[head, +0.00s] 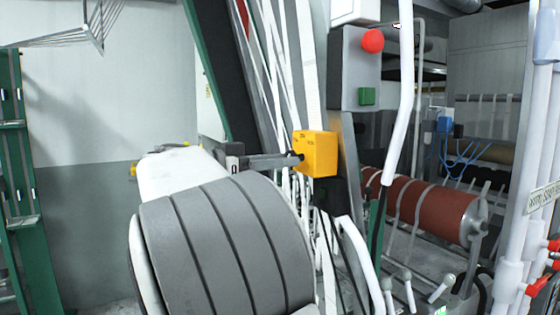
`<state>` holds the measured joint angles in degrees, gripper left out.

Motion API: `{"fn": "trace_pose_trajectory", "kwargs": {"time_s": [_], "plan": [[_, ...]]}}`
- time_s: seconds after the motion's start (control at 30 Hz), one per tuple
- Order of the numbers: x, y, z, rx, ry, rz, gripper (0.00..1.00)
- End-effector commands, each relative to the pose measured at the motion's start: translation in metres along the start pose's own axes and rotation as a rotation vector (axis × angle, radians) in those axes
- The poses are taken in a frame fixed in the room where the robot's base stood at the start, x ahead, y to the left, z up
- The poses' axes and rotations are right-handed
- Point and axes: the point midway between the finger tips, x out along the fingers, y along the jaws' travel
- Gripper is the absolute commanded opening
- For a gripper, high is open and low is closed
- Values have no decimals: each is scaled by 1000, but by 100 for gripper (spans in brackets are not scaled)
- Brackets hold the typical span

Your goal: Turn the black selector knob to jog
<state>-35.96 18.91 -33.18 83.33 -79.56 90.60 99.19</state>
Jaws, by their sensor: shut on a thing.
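The yellow selector box (320,154) is mounted on the grey machine column, near the middle of the head view. The black selector knob (301,157) is on its left-facing side, small and partly covered by my fingers. Small dark labels are on that face but too small to read. My gripper (294,159) reaches in from the left with its grey fingers level. It is shut on the knob. The knob's pointer and the setting it stands at cannot be made out.
A grey control box (354,70) with a red mushroom button (372,41) and a green button (366,96) is above the yellow box. White webbing strands hang close behind my gripper. A red roller (425,207) and white pipes are to the right.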

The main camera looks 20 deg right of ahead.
Motion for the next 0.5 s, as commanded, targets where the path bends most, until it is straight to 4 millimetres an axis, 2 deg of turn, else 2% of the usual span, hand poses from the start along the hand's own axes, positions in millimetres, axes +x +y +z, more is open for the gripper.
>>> {"fn": "trace_pose_trajectory", "kwargs": {"time_s": [0.03, 0.1, 0.5], "plan": [[0, 0, 0, 0, 0, 0, 7], [0, 0, 0, 0, 0, 0, 0], [0, 0, 1, -58, -1, 0, 0]]}}
